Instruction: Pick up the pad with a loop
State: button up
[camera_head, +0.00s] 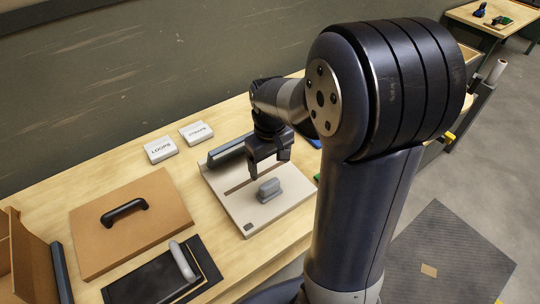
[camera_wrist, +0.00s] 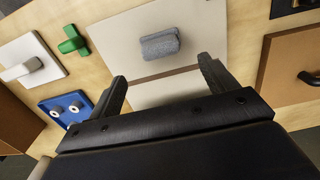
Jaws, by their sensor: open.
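A grey, rounded block (camera_head: 269,190) sits on a pale board (camera_head: 240,205) with a dark groove. In the wrist view the block (camera_wrist: 160,43) looks textured and lies beyond my fingertips, roughly between them. My gripper (camera_head: 268,163) hangs above the board, behind the block in the head view; in the wrist view its fingers (camera_wrist: 163,82) are apart with nothing between them. A black flat pad (camera_head: 150,283) with a grey loop-shaped handle (camera_head: 182,261) lies at the front left, away from my gripper. I cannot tell for sure which piece the task names.
A brown panel with a black handle (camera_head: 130,230) lies left. White cards marked LOOPS (camera_head: 161,150) and STRAPS (camera_head: 197,133) lie at the back. A dark bar (camera_head: 228,150) edges the board. The wrist view shows a green piece (camera_wrist: 72,42), a blue piece (camera_wrist: 65,107) and a white block (camera_wrist: 30,60).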

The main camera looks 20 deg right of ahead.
aim_at(171, 276)
jog(key=u, duration=1.75)
jog(key=k+l, duration=0.15)
jog(key=l, duration=0.25)
jog(key=u, duration=0.05)
